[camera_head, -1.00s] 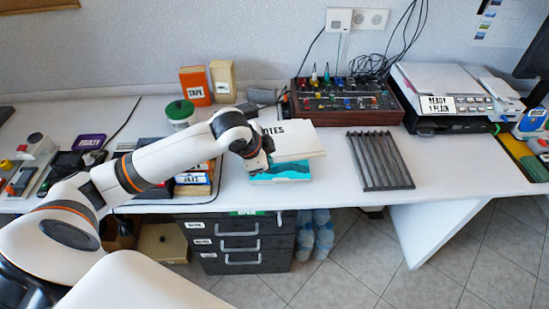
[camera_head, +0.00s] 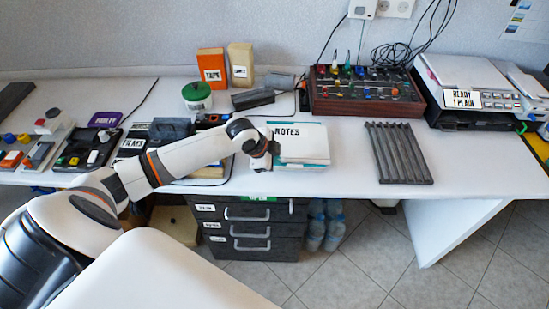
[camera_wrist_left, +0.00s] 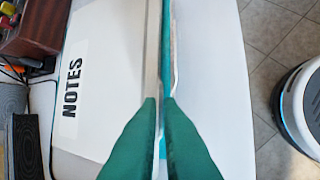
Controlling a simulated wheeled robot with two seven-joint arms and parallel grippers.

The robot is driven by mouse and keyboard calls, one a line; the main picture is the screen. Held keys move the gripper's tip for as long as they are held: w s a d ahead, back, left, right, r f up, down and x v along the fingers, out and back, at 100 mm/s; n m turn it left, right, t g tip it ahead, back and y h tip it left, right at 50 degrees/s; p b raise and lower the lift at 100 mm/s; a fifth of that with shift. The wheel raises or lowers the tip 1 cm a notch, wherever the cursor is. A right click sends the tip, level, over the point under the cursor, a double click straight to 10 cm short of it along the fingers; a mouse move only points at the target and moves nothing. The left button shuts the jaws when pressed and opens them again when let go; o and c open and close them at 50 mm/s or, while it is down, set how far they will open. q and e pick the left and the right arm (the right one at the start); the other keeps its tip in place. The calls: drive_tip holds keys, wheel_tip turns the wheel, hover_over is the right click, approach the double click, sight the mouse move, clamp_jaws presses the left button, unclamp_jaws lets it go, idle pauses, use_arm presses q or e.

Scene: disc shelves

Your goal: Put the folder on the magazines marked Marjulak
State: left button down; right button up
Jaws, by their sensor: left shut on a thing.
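My left gripper (camera_head: 270,152) is shut on the edge of a flat white folder (camera_head: 305,140) marked NOTES. The folder also shows in the left wrist view (camera_wrist_left: 100,60), with the green fingers (camera_wrist_left: 160,125) pinching its edge. It lies over a low teal-and-white stack (camera_head: 302,166), of which only thin edges show. I cannot tell whether the folder rests on that stack or hovers just above it. No Marjulak marking can be read. My left arm hides some of the table to the left of the stack. My right gripper is not in view.
A slatted dark rack (camera_head: 397,152) lies to the right, with clear table between. A knob panel (camera_head: 365,92) and a printer (camera_head: 465,90) stand behind. A green-lidded jar (camera_head: 197,97) and dark blocks (camera_head: 253,98) stand back left. Drawers (camera_head: 250,230) are below.

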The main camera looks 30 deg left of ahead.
use_arm(q)
drive_tip(key=c, duration=1.6)
unclamp_jaws()
drive_tip(key=shift+f, duration=0.15)
drive_tip(key=v, duration=1.2)
drive_tip(key=shift+d, duration=0.1)
